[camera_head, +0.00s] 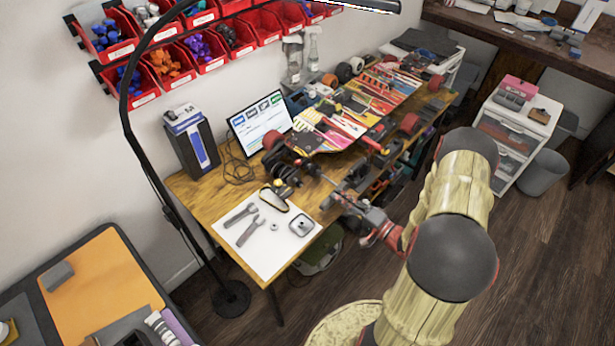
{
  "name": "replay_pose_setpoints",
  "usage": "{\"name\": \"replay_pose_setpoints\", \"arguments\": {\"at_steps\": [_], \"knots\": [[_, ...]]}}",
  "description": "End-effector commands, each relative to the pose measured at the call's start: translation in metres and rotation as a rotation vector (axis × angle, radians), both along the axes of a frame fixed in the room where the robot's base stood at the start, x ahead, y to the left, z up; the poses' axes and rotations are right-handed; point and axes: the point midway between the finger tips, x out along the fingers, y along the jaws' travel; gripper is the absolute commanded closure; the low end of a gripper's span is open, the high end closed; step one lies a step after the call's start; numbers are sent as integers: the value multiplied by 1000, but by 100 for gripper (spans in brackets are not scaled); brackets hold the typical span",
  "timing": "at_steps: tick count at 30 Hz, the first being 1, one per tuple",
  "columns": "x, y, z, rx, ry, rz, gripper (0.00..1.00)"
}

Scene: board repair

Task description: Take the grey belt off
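A skateboard (345,112) with colourful graphics lies on the wooden workbench, with dark drive parts (285,170) at its near left end. A dark or grey loop (274,199), which may be the grey belt, shows just below these parts, at the upper edge of the white mat. I cannot tell whether it lies loose or sits around a pulley. My gripper (334,194) reaches in from the right, over the bench's front edge, to the right of the loop and apart from it. Its fingers are small and dark against the clutter, so their opening is unclear.
The white mat (248,260) holds two wrenches (245,222), a small ring and a square metal part (301,224). A black lamp pole (150,170) rises at left. Red bins (160,75) hang above.

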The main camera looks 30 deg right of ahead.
Motion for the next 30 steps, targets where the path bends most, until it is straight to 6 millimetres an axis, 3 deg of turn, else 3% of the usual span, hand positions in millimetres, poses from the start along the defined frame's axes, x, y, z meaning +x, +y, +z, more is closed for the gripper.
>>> {"name": "replay_pose_setpoints", "arguments": {"at_steps": [7, 30], "knots": [[-2, -1, 4, 0, 0, -1, 100], [-36, -14, 47, 1, 0, -2, 100]]}}
